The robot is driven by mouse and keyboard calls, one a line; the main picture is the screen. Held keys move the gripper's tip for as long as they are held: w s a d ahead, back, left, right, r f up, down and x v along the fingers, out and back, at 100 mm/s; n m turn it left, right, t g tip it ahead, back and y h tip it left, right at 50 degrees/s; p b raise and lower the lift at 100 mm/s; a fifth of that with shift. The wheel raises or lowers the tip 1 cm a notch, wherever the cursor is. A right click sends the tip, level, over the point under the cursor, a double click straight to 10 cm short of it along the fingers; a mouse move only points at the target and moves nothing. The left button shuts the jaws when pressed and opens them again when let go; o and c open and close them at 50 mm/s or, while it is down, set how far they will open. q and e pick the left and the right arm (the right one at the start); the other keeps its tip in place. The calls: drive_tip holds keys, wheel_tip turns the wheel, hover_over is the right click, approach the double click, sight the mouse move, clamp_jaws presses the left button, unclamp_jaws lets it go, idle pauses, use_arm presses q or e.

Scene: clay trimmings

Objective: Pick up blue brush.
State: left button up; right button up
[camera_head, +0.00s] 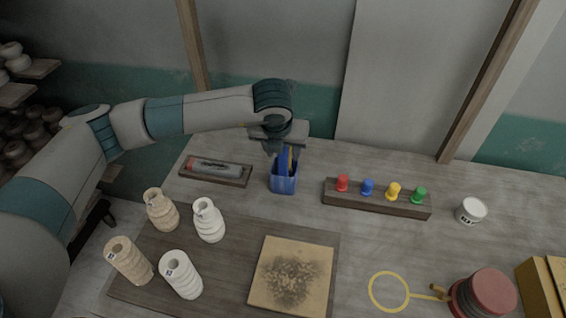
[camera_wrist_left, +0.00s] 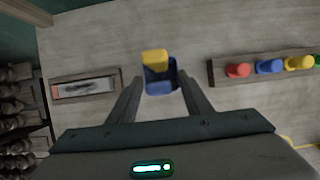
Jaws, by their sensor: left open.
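A blue cup (camera_head: 284,184) stands upright on the table below my left gripper (camera_head: 281,150). Thin yellow and dark blue handle-like pieces rise from the cup, partly hidden by the gripper; I cannot tell for sure which is the blue brush. In the left wrist view the blue cup (camera_wrist_left: 161,82) lies between the two fingers of my left gripper (camera_wrist_left: 161,78), with a yellow block-like top (camera_wrist_left: 155,57) at its far side. The fingers are open and appear to hold nothing. My right gripper is not in view.
A wooden rack (camera_head: 376,203) with coloured pegs stands right of the cup, and a tray (camera_head: 240,182) with a tool lies left. Several ribbed vases (camera_head: 208,220) stand front left.

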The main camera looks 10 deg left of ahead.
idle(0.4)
use_arm(q)
drive_tip(key=c, duration=1.1)
drive_tip(key=shift+c, duration=0.2)
wheel_tip(320, 180, up, 9)
drive_tip(key=b, duration=0.4)
drive_tip(key=shift+d, duration=0.1)
drive_tip(key=shift+r+b, duration=0.3)
drive_tip(key=shift+r, duration=0.25)
